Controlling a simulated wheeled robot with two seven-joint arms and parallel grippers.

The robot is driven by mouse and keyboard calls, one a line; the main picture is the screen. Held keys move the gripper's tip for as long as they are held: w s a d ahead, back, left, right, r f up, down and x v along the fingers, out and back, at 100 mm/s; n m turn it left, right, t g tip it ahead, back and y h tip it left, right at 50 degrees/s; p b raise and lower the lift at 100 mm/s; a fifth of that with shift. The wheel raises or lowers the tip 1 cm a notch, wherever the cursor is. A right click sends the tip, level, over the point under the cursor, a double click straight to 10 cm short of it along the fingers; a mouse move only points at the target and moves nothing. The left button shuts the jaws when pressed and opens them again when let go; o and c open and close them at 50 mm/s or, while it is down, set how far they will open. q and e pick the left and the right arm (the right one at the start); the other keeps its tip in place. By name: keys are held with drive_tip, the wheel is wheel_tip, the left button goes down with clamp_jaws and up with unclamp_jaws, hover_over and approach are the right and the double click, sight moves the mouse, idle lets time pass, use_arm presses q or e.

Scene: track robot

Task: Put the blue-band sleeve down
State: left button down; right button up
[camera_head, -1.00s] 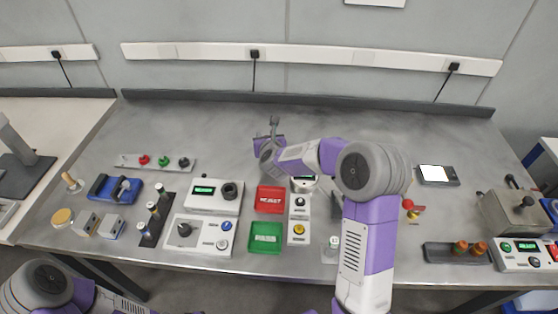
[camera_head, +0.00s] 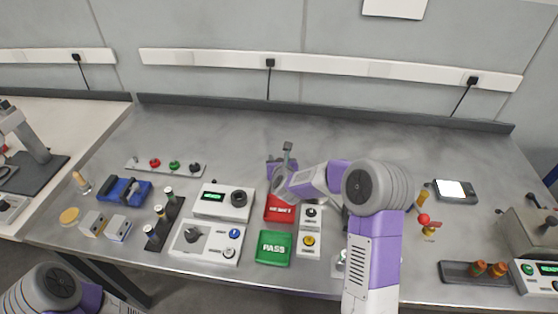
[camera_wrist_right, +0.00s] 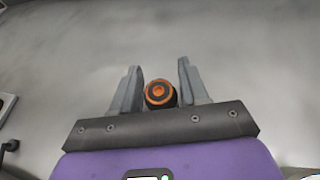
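My right gripper (camera_head: 287,153) is over the middle of the bench, behind the red REJECT tray (camera_head: 279,208). The head view does not show this part clearly. Several grey sleeves stand in a dark rack (camera_head: 177,206) at the left; their bands are too small to tell. My left arm shows at the lower left, its gripper out of frame.
The green PASS tray (camera_head: 273,248) is in front of the red tray. A READY display unit (camera_head: 223,203), a knob panel (camera_head: 207,241) and a narrow button panel (camera_head: 310,231) stand close by. A dark tray (camera_head: 470,275) is at the right. The bench's rear middle is clear.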

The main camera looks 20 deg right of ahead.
drive_tip(key=shift+o, duration=1.2)
drive_tip(key=shift+r, duration=0.1)
